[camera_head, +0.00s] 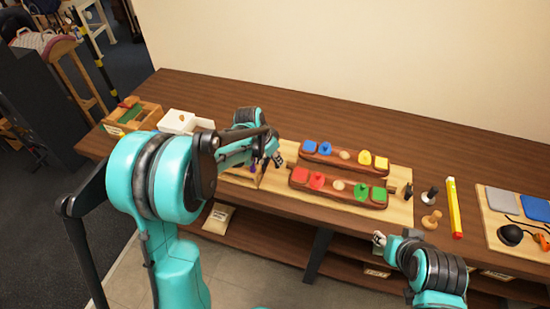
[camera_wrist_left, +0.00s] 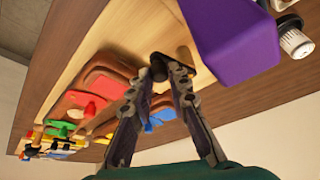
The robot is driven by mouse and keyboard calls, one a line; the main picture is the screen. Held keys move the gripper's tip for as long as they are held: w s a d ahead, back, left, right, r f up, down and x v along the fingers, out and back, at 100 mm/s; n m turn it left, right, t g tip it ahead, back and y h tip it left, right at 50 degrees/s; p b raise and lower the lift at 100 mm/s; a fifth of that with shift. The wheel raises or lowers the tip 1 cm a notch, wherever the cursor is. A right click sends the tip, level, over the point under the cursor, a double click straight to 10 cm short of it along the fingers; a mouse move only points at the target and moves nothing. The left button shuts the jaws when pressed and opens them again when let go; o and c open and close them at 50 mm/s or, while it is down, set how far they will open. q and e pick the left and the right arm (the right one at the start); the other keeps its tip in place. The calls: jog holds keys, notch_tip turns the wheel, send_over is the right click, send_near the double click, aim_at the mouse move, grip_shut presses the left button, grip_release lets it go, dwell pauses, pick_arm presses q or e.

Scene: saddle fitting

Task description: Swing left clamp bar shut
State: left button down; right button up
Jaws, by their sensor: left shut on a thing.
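My left gripper (camera_head: 272,160) reaches over the left end of the light wooden board (camera_head: 402,212). In the left wrist view its fingers (camera_wrist_left: 170,68) are closed around a small dark knob (camera_wrist_left: 158,66), which looks like the handle of the left clamp bar. The bar itself is mostly hidden by the fingers, so I cannot tell its angle. A purple block (camera_wrist_left: 232,45) lies close beside the fingertips. My right gripper (camera_head: 379,239) is low in front of the table edge, small and partly turned away; whether it is open is unclear.
Two dark wooden holders with coloured blocks, a rear one (camera_head: 343,158) and a front one (camera_head: 335,186), stand right of my left gripper. A yellow level (camera_head: 454,208) and a wooden peg (camera_head: 430,221) stand farther right. A wooden box (camera_head: 131,117) and white tray (camera_head: 180,121) are at left.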

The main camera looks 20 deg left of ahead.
pick_arm(q)
jog(key=d+n+y, duration=0.1)
jog(key=n, duration=0.1)
jog(key=d+n, duration=0.1)
jog(key=n, duration=0.1)
jog(key=shift+w+d+n+t+y, duration=0.3)
jog(key=shift+w+n+t+y, duration=0.1)
jog(key=n, duration=0.1)
jog(key=w+d+n+y, duration=0.1)
jog(key=n, duration=0.2)
jog(key=shift+w+d+n+y, duration=0.3)
jog(key=shift+w+d+y, duration=0.05)
jog(key=shift+y, duration=0.05)
jog(key=n, duration=0.1)
jog(key=w+n, duration=0.1)
jog(key=shift+w+d+n+y, duration=0.1)
jog(key=shift+d+n+y, duration=0.2)
jog(key=shift+y, duration=0.1)
jog(key=shift+w+d+n+g+y, duration=0.1)
jog(key=shift+w+n+g+y, duration=0.25)
jog(key=shift+n, duration=0.45)
jog(key=shift+w+d+n+g+y, duration=0.2)
jog(key=shift+w+n, duration=0.25)
jog(key=shift+n, duration=0.35)
jog(key=shift+a, duration=0.15)
jog(key=c, duration=1.4)
grip_release()
jog(key=shift+c, duration=0.2)
jog(key=shift+r, duration=0.1)
